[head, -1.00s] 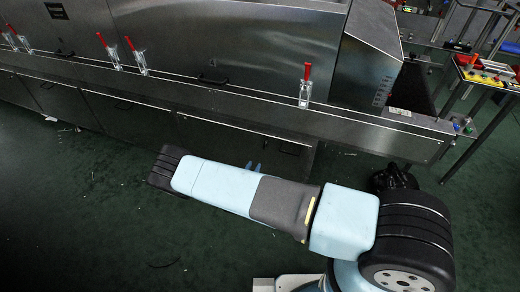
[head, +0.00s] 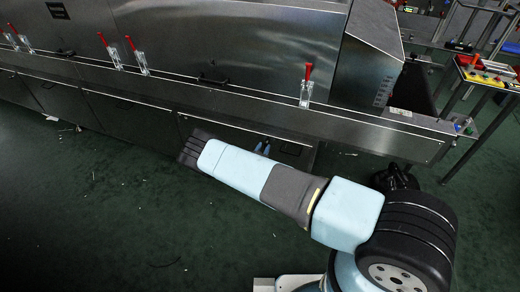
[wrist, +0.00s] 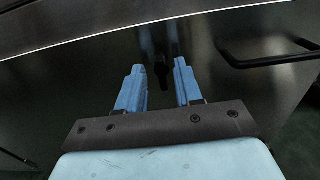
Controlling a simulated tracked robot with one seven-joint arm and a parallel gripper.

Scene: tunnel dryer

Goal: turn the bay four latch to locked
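Several latches with red upright handles stand along the ledge of the steel dryer: one alone at the right (head: 306,86), a pair (head: 110,50) (head: 137,55) left of middle, and more at the far left (head: 13,40). I can read no bay number, so I cannot tell which is bay four. My gripper (head: 262,148) is partly hidden behind my arm, below the ledge and left of the single right latch. In the wrist view my gripper (wrist: 160,80) has its blue fingers apart, with nothing held; a dark blurred shape shows beyond them against the steel.
A black bar handle (wrist: 265,58) is close at right in the wrist view, on a lower panel. The steel ledge (head: 220,88) runs across above my gripper. A control stand (head: 485,75) is at the far right. The green floor (head: 100,210) is open at left.

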